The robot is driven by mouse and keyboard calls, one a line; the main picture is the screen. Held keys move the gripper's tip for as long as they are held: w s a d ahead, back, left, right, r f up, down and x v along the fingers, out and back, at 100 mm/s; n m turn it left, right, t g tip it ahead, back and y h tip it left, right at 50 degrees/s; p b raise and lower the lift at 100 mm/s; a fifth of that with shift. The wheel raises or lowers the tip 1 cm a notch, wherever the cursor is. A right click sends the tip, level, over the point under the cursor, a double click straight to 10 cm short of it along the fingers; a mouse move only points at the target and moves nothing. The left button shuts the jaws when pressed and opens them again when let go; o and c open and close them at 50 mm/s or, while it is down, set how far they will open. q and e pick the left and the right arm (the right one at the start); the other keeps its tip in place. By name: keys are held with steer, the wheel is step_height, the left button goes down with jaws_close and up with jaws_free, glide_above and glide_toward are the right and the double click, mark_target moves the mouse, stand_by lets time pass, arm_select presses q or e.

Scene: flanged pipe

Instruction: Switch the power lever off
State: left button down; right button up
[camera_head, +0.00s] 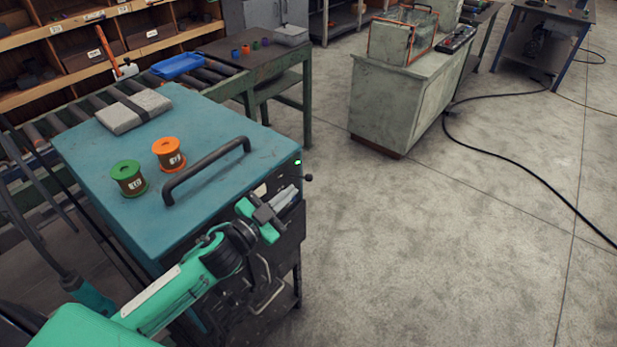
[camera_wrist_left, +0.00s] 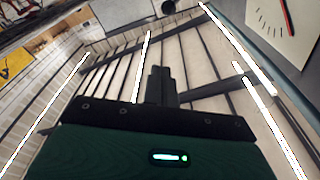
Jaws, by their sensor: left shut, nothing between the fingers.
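A small dark lever with a round knob (camera_head: 308,178) sticks out at the right front corner of the teal-topped machine (camera_head: 218,115). A small green light (camera_head: 298,162) glows just above it. My left gripper (camera_head: 282,201) is in front of the machine's front face, a little below and left of the knob, and apart from it. Its fingers are shut and empty; they also show closed in the left wrist view (camera_wrist_left: 161,80). I cannot make out the lever in that view. My right gripper is not in view.
On the machine's top are a black bar handle (camera_head: 205,172), a green spool (camera_head: 128,178), an orange spool (camera_head: 168,153) and a strapped grey block (camera_head: 133,111). A roller conveyor stands behind. A grey cabinet (camera_head: 395,105) is farther right.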

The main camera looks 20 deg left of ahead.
arm_select(q)
steer(key=shift+w, duration=0.1)
steer(key=r+p, duration=0.1)
steer(key=p, duration=0.4)
glide_above(306, 179)
steer(key=d, duration=0.3)
steer(key=shift+s+a+f, duration=0.3)
steer(key=shift+a+f, duration=0.1)
steer(key=shift+f, duration=0.15)
steer(key=shift+s+a+f, duration=0.25)
steer(key=shift+a+f, duration=0.1)
steer(key=shift+f, duration=0.2)
steer(key=shift+s+a+f, duration=0.1)
steer(key=shift+a+f, duration=0.2)
steer(key=shift+f, duration=0.25)
steer(key=shift+a, duration=0.15)
